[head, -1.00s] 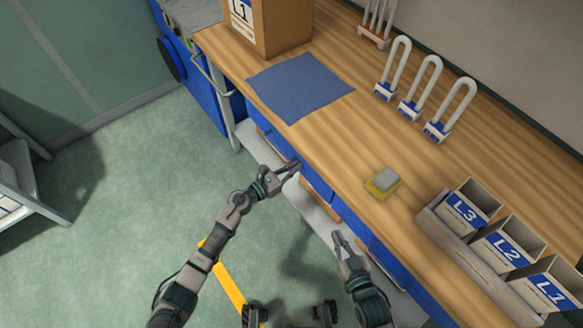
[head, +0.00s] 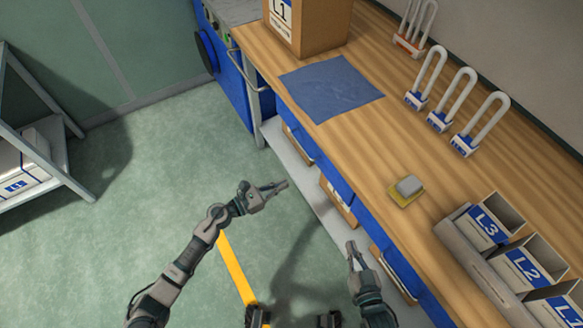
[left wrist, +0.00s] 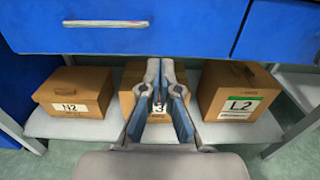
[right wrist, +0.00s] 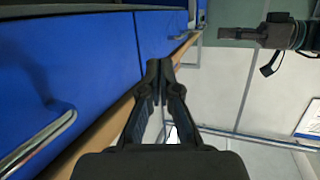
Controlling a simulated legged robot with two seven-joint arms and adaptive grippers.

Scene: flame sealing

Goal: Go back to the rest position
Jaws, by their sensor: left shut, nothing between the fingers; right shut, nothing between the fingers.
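My left gripper (head: 279,186) is shut and empty, held over the open floor in front of the workbench. In the left wrist view its closed fingers (left wrist: 165,62) point at the lower shelf under the blue drawers. My right gripper (head: 351,245) is shut and empty, low beside the front edge of the bench. In the right wrist view its closed fingers (right wrist: 159,64) lie near the blue drawer fronts. Both grippers are apart from everything around them.
The wooden workbench (head: 400,120) bears a blue cloth (head: 330,88), a box labelled L1 (head: 305,25), several white U-shaped pieces (head: 465,95), a small grey and yellow block (head: 407,190) and labelled bins (head: 520,265). Boxes N2 (left wrist: 75,92) and L2 (left wrist: 240,92) stand on the lower shelf.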

